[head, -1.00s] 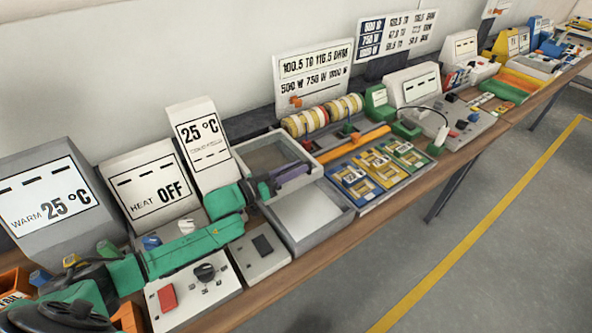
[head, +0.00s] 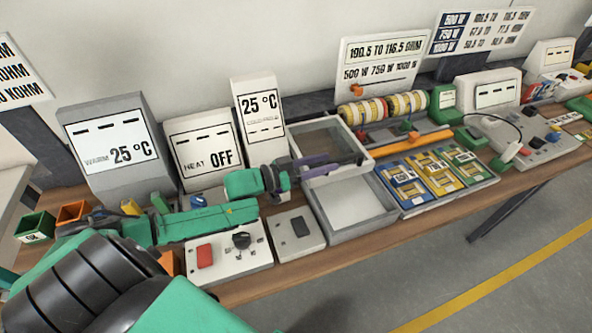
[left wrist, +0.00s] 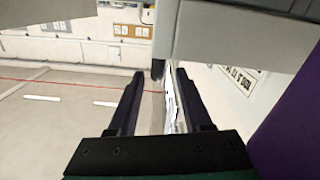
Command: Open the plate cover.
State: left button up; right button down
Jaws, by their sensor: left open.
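The plate cover (head: 353,143) appears as a grey frame with a dull pane, raised at the back above a shallow grey tray (head: 381,222) with a pale plate surface. I cannot tell its exact tilt. My left gripper (head: 325,166) reaches in from the left, across the cover's front lower part. In the left wrist view its two dark fingers (left wrist: 165,100) are apart. A grey slab (left wrist: 235,35) stands close above and beyond them, with a small dark post between the fingertips. Contact with the cover cannot be told. My right gripper is out of view.
A control box with a red button and black knob (head: 228,252) and a smaller switch box (head: 297,233) stand in front of my left forearm. Display units (head: 115,150) stand behind it. Right of the tray lie coloured cards (head: 440,177) and an orange bar (head: 410,143).

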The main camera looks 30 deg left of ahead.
pick_arm(q)
jog(key=v, duration=0.8)
jog(key=shift+p, duration=0.4)
jog(key=shift+r, duration=0.1)
